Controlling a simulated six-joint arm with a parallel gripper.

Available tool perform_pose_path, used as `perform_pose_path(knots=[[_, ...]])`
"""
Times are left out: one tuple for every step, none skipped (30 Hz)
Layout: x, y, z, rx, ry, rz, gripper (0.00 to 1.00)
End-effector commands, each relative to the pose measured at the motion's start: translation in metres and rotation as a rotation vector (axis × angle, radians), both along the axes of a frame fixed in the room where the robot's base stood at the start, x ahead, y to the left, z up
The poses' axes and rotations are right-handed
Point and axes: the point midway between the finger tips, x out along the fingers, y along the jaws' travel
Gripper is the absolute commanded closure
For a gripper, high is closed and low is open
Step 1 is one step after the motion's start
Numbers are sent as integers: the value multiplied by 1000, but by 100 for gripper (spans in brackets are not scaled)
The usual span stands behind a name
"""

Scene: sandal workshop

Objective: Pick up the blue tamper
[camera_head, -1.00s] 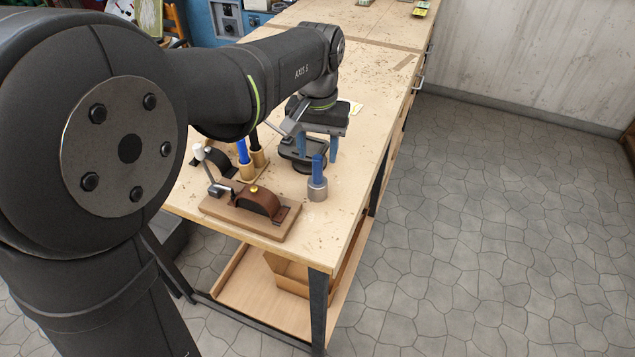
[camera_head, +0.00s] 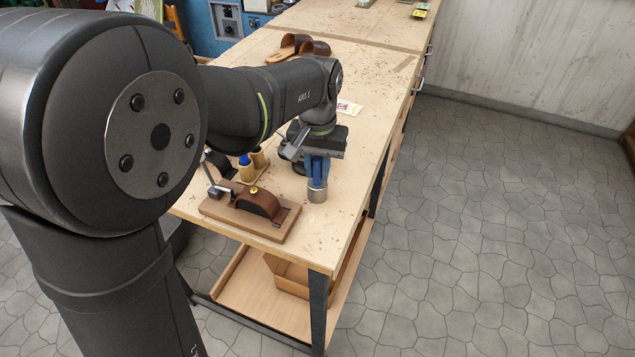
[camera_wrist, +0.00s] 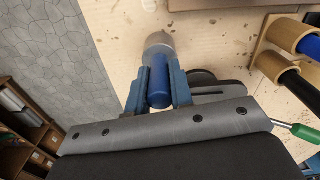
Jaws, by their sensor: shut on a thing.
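The blue tamper has a blue handle and a grey metal head (camera_head: 317,193). It stands upright near the right edge of the workbench (camera_head: 345,185). My gripper (camera_head: 318,172) is above the head, with its blue fingers shut on the handle, which they mostly hide in the head view. In the wrist view, the blue handle (camera_wrist: 158,82) lies between the two fingers (camera_wrist: 158,95), and the grey head shows beyond them. The head appears to be on the bench top; I cannot tell whether there is a gap under it.
A wooden board with a brown sandal (camera_head: 258,203) stands left of the tamper. Wooden holders (camera_wrist: 268,64) with a blue and a black handle stand nearby. Brown sandals (camera_head: 297,46) lie farther back. The bench's right edge is close.

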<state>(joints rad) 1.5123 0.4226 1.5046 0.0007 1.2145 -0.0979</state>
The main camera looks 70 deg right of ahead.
Motion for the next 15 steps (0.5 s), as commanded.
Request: perform_pose_path(knots=[[0,0,1,-1,0,0,100],[0,0,1,-1,0,0,100],[0,0,1,-1,0,0,100],[0,0,1,-2,0,0,100],[0,0,2,-2,0,0,100],[0,0,3,-2,0,0,100],[0,-1,4,-2,0,0,100],[0,-1,6,-3,0,0,100],[0,0,9,-2,0,0,100],[0,-1,12,-2,0,0,100],[0,-1,15,-3,0,0,100],[0,-1,21,-5,-1,0,100],[0,-1,25,-4,-1,0,100],[0,-1,30,-5,-1,0,100],[0,-1,38,-6,0,0,100]])
